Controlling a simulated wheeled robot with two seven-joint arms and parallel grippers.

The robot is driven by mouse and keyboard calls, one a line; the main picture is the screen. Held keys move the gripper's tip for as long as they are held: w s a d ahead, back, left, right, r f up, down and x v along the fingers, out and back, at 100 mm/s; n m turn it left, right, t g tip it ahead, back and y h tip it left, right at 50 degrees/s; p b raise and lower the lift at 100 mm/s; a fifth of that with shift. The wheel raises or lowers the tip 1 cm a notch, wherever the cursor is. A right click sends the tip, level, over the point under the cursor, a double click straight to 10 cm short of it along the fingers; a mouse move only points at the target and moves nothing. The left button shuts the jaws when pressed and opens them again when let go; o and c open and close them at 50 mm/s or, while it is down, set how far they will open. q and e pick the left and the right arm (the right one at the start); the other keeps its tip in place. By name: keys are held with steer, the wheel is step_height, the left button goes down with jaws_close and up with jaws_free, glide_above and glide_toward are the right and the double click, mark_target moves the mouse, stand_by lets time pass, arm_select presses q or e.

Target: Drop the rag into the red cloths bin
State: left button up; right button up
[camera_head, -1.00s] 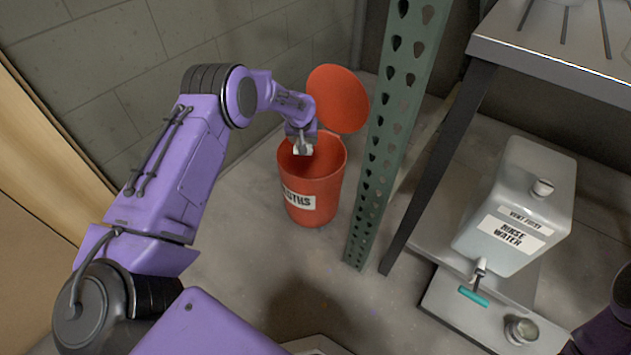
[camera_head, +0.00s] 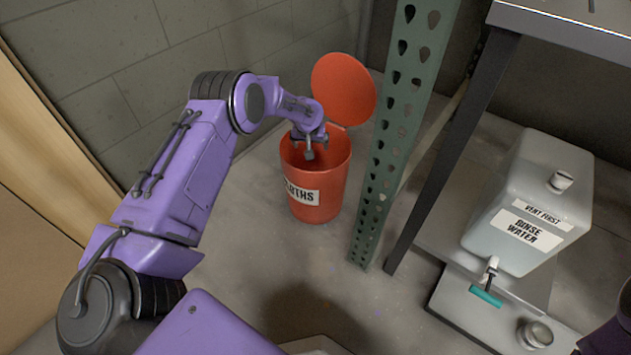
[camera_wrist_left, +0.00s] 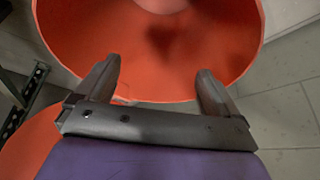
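The red cloths bin (camera_head: 318,205) stands upright on the floor with its round lid (camera_head: 344,88) swung open at the back. My left gripper (camera_head: 309,148) is over the bin's mouth, fingers pointing down. In the left wrist view the gripper (camera_wrist_left: 157,68) is open, with nothing between its fingers. That view looks into the bin's red inside (camera_wrist_left: 130,45). A pale shape (camera_wrist_left: 165,4) shows inside at the top edge; it may be the rag, but it is cut off. No rag shows in the head view. My right gripper is out of view.
A green perforated post (camera_head: 390,140) stands close to the bin's right. A block wall (camera_head: 120,80) lies behind; the front floor is clear.

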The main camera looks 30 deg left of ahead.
arm_select(q)
steer(key=p+v, duration=0.4)
steer(key=v, duration=0.6)
steer(key=shift+r, duration=0.25)
steer(key=shift+s, duration=0.1)
